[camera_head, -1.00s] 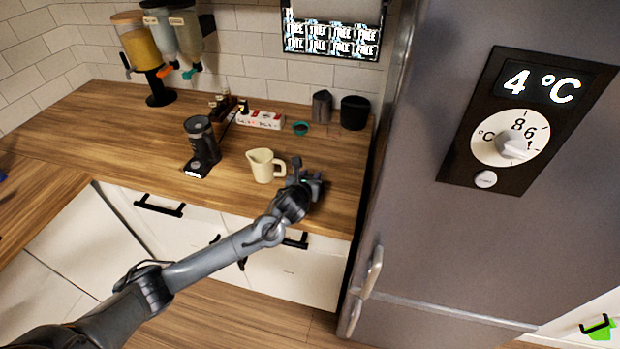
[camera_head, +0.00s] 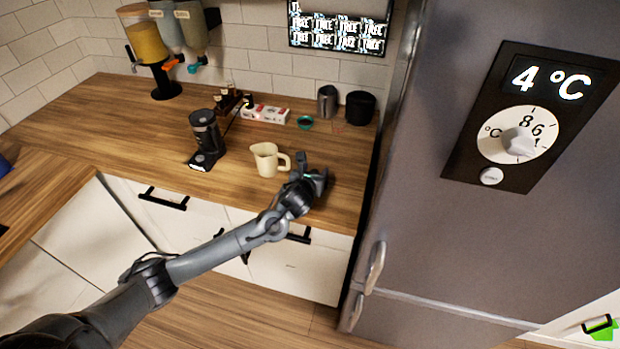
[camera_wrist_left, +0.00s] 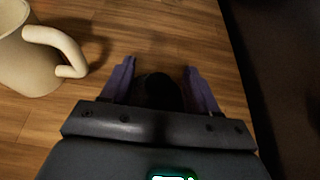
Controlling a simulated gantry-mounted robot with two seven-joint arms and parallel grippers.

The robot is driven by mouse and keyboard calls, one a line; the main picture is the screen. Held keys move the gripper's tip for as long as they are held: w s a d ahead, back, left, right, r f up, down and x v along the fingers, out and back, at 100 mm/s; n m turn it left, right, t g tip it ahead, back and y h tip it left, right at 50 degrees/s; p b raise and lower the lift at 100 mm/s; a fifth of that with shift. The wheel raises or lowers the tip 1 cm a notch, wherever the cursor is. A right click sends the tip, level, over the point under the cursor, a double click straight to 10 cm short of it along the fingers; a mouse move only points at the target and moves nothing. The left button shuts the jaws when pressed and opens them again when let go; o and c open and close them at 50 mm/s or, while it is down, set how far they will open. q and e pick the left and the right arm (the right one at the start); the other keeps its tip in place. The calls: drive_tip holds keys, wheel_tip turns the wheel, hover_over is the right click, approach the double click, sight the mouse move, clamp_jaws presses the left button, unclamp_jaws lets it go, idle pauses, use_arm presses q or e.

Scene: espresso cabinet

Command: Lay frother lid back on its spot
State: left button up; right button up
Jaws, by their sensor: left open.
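My left gripper (camera_head: 314,174) is low over the front right part of the wooden counter. In the left wrist view its two purple fingers (camera_wrist_left: 159,70) are spread apart. A dark rounded thing (camera_wrist_left: 158,90) shows between them, close to the palm. It may be the frother lid, but I cannot tell for sure, nor whether it touches a finger. A cream pitcher (camera_head: 266,160) stands just left of the gripper, and its handle side also shows in the wrist view (camera_wrist_left: 30,55). A metal cup-like vessel (camera_head: 327,102) and a black canister (camera_head: 360,107) stand at the back right.
A black coffee grinder (camera_head: 205,142) stands left of the pitcher. The grey fridge (camera_head: 430,230) bounds the counter on the right.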

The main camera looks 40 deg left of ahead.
use_arm(q)
drive_tip(key=v, duration=1.1)
drive_tip(key=s+d+f+n+g+h, duration=0.4)
drive_tip(key=s+d+f+n, duration=0.5)
drive_tip(key=s+d+n, duration=0.3)
drive_tip(key=s+d+f+n+g+h, duration=0.1)
drive_tip(key=s+d+f+n+g, duration=0.2)
drive_tip(key=s+n, duration=1.4)
drive_tip(key=shift+f+g+h+p, duration=0.25)
drive_tip(key=shift+g+p, duration=0.2)
drive_tip(key=shift+g, duration=0.35)
drive_tip(key=shift+d+r, duration=0.1)
drive_tip(key=shift+r, duration=0.05)
wheel_tip(320, 180, up, 31)
drive_tip(key=p, duration=3)
drive_tip(key=shift+f+p, duration=0.2)
drive_tip(key=shift+p, duration=0.15)
